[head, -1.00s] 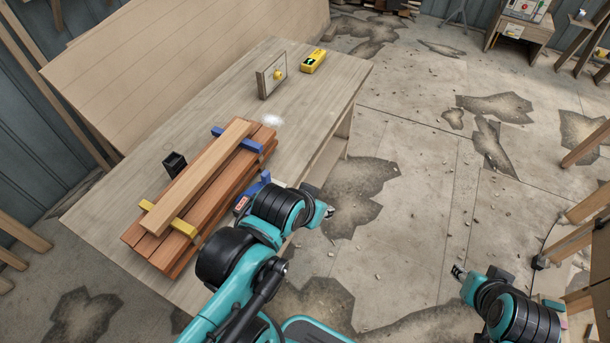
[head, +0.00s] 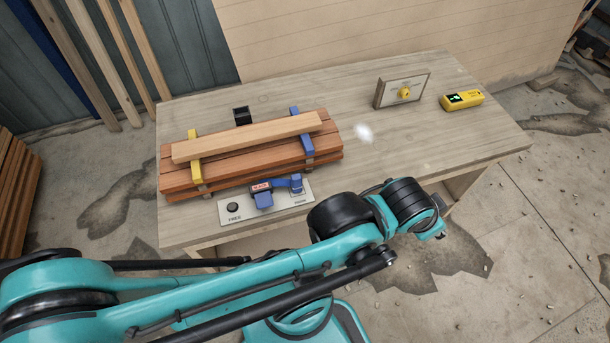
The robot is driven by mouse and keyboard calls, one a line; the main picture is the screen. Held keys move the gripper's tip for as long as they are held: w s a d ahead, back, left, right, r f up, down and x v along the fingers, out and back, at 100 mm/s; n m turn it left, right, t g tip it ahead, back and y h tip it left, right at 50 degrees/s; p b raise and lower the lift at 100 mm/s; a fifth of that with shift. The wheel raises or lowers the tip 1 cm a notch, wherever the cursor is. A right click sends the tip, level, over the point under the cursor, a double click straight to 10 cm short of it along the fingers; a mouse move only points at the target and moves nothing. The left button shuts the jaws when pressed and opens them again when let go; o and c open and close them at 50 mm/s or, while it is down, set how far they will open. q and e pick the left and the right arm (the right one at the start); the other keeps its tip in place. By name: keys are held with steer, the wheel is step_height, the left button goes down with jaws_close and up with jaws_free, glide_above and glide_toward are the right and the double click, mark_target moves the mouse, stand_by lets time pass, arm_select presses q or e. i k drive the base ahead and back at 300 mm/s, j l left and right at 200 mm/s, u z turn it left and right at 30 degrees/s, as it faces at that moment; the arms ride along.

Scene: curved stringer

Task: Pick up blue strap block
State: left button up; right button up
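A blue strap block (head: 307,144) sits at the right part of the stacked brown boards (head: 240,177), around the light plank (head: 245,138) on top. A matching yellow strap block (head: 195,157) sits at the left part. A blue lever piece with a red label (head: 270,188) is on a white plate (head: 232,218) at the table's front edge. My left gripper (head: 440,231) is beyond the table's front edge, right of the plate and apart from the blue strap block. Its fingers are small and mostly hidden, so I cannot tell whether they are open. My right gripper is out of view.
The boards lie on a wooden table (head: 440,130). A black holder (head: 242,116) stands behind them. A panel with a yellow knob (head: 403,90) and a yellow device (head: 462,100) are at the right. The table between boards and panel is mostly clear.

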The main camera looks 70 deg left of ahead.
mark_target(295, 179)
steer(key=i+u, duration=0.15)
steer(key=u, duration=0.25)
steer(key=i+u, duration=0.15)
steer(key=u, duration=0.2)
steer(key=i+l+u, duration=0.1)
steer(key=u, duration=0.3)
steer(key=i+l+u, duration=0.15)
steer(key=u, duration=0.25)
steer(key=i+u, duration=0.1)
steer(key=u, duration=0.35)
steer(key=i+u, duration=0.1)
steer(key=u, duration=0.35)
steer(key=i+u, duration=0.1)
steer(key=u, duration=0.35)
steer(key=l+u, duration=0.1)
steer(key=u, duration=0.35)
steer(key=i+l, duration=0.05)
